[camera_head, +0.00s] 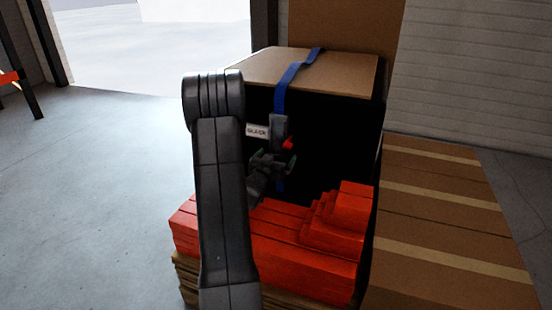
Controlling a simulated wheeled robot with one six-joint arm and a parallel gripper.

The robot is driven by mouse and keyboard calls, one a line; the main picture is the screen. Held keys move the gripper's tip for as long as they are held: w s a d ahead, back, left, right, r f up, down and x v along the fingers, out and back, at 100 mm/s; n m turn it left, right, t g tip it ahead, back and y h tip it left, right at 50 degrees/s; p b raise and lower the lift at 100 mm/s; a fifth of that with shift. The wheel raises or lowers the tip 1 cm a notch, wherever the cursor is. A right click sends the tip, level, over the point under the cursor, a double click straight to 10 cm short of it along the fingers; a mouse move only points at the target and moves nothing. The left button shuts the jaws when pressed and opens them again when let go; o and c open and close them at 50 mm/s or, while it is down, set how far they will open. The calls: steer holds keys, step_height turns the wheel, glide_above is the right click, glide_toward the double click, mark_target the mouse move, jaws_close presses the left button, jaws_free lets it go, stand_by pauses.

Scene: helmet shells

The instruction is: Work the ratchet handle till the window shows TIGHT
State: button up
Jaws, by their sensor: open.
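A blue strap (287,80) runs over the top of a large box (340,72) and down its dark front face. A grey ratchet (279,128) sits on the strap on that face, with a red part (288,143) at its lower right, perhaps the handle's end. A small white window (257,131) beside the ratchet appears to read SLACK. My gripper (277,160) is open, just below the ratchet and red part. It appears empty, and I cannot tell whether it touches the red part. My arm hides the left part of the box front.
Red stepped blocks (310,240) stand on a wooden pallet (190,280) in front of the box, below my gripper. Taped brown cartons (440,220) fill the right side. Open floor (100,190) lies to the left.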

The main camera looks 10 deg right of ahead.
steer(key=c, duration=1.1)
steer(key=s+a+r+g+y+p, duration=0.1)
steer(key=p, duration=0.4)
steer(key=shift+s+g, duration=0.3)
steer(key=shift+g, duration=0.1)
steer(key=s+a+g+p, duration=0.1)
steer(key=p, duration=0.3)
steer(key=s+r+g+y+p, duration=0.1)
steer(key=p, duration=0.3)
steer(key=shift+s+a+r+y, duration=0.25)
steer(key=shift+a+y, duration=0.05)
steer(key=shift+a, duration=0.05)
steer(key=s+a+r+g+y+p, duration=0.1)
steer(key=p, duration=0.5)
steer(key=s+r+g+y+p, duration=0.1)
steer(key=g+p, duration=0.1)
steer(key=p, duration=0.4)
steer(key=shift+s+a+r, duration=0.25)
steer(key=shift+s+a, duration=0.05)
steer(key=shift+a, duration=0.1)
steer(key=shift+s+a+r+g+p, duration=0.2)
steer(key=shift+s+g+p, duration=0.1)
steer(key=shift+p, duration=0.85)
steer(key=shift+s+a+r+p, duration=0.25)
steer(key=shift+s+r+p, duration=0.05)
steer(key=shift+r+p, duration=0.5)
steer(key=shift+s+a+r+p, duration=0.2)
steer(key=shift+s+r+p, duration=0.1)
steer(key=shift+r+p, duration=0.4)
